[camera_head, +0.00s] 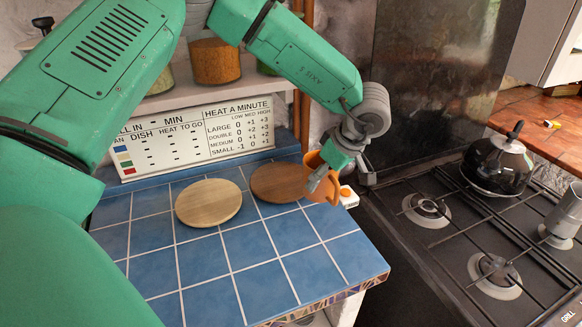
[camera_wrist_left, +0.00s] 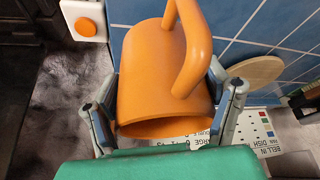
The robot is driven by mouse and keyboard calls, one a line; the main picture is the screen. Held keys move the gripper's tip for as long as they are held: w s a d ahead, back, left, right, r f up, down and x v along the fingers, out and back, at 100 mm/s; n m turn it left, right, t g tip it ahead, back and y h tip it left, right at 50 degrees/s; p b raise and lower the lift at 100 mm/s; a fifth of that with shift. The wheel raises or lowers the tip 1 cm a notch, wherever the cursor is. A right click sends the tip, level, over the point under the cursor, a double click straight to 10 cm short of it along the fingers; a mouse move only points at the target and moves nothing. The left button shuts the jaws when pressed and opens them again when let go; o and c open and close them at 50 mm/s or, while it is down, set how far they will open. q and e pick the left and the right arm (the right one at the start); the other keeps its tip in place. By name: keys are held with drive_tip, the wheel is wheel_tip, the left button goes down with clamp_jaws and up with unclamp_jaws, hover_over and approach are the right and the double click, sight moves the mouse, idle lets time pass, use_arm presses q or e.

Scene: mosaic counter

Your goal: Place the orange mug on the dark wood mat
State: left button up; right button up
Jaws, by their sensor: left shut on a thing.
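The orange mug (camera_head: 326,187) is held in my left gripper (camera_head: 338,163), at the right edge of the dark wood mat (camera_head: 277,183) in the head view. In the wrist view the mug (camera_wrist_left: 165,80) sits between the two fingers of my left gripper (camera_wrist_left: 165,110), its handle on the upper side and its rim towards the camera. The dark round mat lies on the blue tiles with nothing on it. I cannot tell exactly how high the mug is above the counter. The wrist view does not show the dark mat. My right gripper is in neither view.
A light wood round mat (camera_head: 208,203) lies left of the dark one. A white box with an orange button (camera_head: 348,196) is close to the mug's right. A chart board (camera_head: 195,136) stands behind. The stove with a black kettle (camera_head: 498,163) is right. The front tiles are clear.

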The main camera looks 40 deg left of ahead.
use_arm(q)
drive_tip(key=a, duration=0.4)
drive_tip(key=a+p, duration=0.1)
drive_tip(key=a, duration=0.4)
drive_tip(key=w+a, duration=0.1)
drive_tip(key=a, duration=0.3)
drive_tip(key=shift+a, duration=0.3)
drive_tip(key=shift+a+f, duration=0.1)
drive_tip(key=shift+a, duration=0.05)
drive_tip(key=shift+f, duration=0.4)
drive_tip(key=shift+d+f, duration=0.2)
drive_tip(key=shift+f, duration=0.35)
drive_tip(key=shift+d+f, duration=0.15)
drive_tip(key=shift+f, duration=0.5)
drive_tip(key=shift+p, duration=0.3)
